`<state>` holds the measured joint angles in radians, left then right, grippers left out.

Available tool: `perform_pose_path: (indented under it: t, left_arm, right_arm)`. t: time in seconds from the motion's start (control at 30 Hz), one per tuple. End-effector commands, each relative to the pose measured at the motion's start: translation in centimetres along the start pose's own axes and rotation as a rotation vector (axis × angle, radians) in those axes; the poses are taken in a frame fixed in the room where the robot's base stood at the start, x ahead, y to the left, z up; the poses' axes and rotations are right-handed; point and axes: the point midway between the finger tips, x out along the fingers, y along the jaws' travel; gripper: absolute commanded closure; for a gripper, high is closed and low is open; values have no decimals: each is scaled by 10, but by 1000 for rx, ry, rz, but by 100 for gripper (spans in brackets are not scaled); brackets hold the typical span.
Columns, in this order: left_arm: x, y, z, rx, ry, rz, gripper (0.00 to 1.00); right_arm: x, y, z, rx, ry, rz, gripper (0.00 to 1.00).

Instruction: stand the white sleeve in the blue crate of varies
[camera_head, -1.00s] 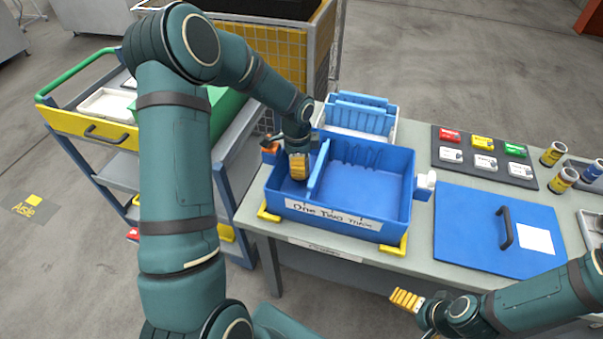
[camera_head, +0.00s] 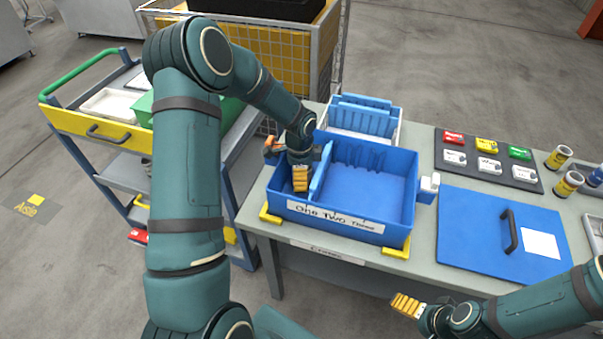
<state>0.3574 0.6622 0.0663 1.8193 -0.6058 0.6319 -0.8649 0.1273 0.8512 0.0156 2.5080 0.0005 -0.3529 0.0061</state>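The blue crate (camera_head: 410,212) stands on the table with a white label reading "One Two Three" on its front. A blue divider (camera_head: 321,172) splits off a narrow left compartment. My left gripper (camera_head: 300,179) is over or inside that compartment, its yellow finger pads pointing down beside the divider. I cannot see whether it is open or holds anything. I see no clear white sleeve; a small white piece (camera_head: 429,184) is at the crate's right wall, and I cannot tell what it is. My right gripper (camera_head: 406,305) is in front of the table, its opening unclear.
A blue rack (camera_head: 365,112) stands behind the crate. To the right are a blue lid (camera_head: 480,225) with a handle, a dark board (camera_head: 447,170) with coloured and white blocks, and several yellow-banded cans (camera_head: 567,184). A cart (camera_head: 110,131) stands at the left.

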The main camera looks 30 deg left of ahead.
Motion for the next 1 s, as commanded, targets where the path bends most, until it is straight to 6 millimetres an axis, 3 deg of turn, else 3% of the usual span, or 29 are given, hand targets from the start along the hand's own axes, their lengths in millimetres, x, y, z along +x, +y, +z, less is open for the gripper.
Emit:
perform_pose_path:
  t: [0.27, 0.7, 1.0]
  left_arm:
    - [-14, -1, 0, -1, 0, -3, 6]
    - [-99, -1, 0, 0, 1, -4, 6]
    - [-123, 0, 0, 1, 0, 0, 6]
  right_arm:
    - [-4, -2, -2, 1, 3, 0, 0]
    - [-17, -6, -8, 5, 16, 2, 0]
    - [-20, -7, -9, 6, 20, 2, 0]
